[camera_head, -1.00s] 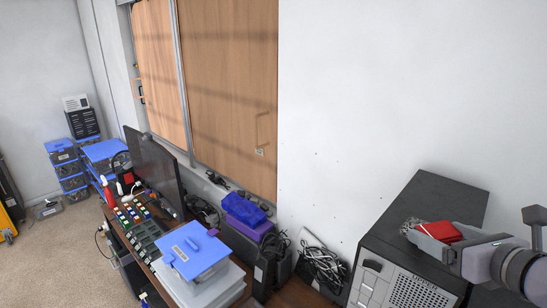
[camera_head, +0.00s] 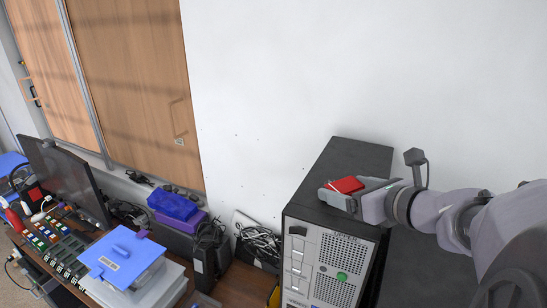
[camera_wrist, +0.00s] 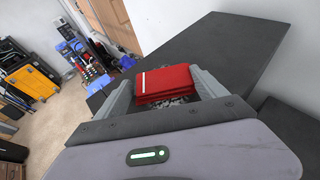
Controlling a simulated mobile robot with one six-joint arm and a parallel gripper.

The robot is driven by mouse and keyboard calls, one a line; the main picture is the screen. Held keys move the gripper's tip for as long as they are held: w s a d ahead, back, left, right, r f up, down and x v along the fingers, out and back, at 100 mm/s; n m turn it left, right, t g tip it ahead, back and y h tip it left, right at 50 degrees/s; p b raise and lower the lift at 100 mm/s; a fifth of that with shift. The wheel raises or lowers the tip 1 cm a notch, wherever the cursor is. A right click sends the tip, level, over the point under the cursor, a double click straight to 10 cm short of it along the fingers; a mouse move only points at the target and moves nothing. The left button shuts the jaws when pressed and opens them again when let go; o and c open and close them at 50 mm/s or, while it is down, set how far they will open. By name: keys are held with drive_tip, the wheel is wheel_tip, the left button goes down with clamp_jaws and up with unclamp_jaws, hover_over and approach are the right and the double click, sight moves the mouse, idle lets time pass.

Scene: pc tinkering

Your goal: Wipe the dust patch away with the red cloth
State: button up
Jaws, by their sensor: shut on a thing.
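The red cloth (camera_head: 346,184) is a folded red block held between the fingers of my gripper (camera_head: 343,192). In the wrist view the cloth (camera_wrist: 166,81) sits between both fingers of my gripper (camera_wrist: 164,88), with a pale stripe on its left side. The gripper is shut on it, low over the top of the black PC case (camera_head: 350,157). A speckled grey dust patch (camera_wrist: 178,101) shows just below the cloth in the wrist view, partly covered by cloth and gripper. In the head view I cannot make out the patch. Whether the cloth touches the case top is unclear.
The case top (camera_wrist: 225,45) is bare beyond the cloth. The wall stands close behind it. To the left are a coil of black cables (camera_head: 258,243), a purple-blue box (camera_head: 173,204), a blue-lidded container (camera_head: 122,256) and a monitor (camera_head: 66,180).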

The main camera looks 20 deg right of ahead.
drive_tip(key=shift+s+a+f, duration=0.2)
drive_tip(key=shift+s+a, duration=0.25)
drive_tip(key=shift+a, duration=0.1)
drive_tip(key=shift+s+a+f, duration=0.15)
drive_tip(key=shift+s+a, duration=0.3)
drive_tip(key=shift+a, duration=0.1)
drive_tip(key=shift+w, duration=0.1)
drive_tip(key=shift+c, duration=0.7)
drive_tip(key=shift+w+a+r, duration=0.1)
drive_tip(key=shift+w+a, duration=0.3)
drive_tip(key=shift+a, duration=0.05)
drive_tip(key=w+d, duration=0.5)
drive_tip(key=d, duration=0.1)
drive_tip(key=shift+w+r, duration=0.15)
drive_tip(key=shift+w, duration=0.25)
drive_tip(key=shift+r, duration=0.1)
wheel_tip(320, 180, up, 3)
drive_tip(key=shift+r+p, duration=0.1)
drive_tip(key=shift+p, duration=1.15)
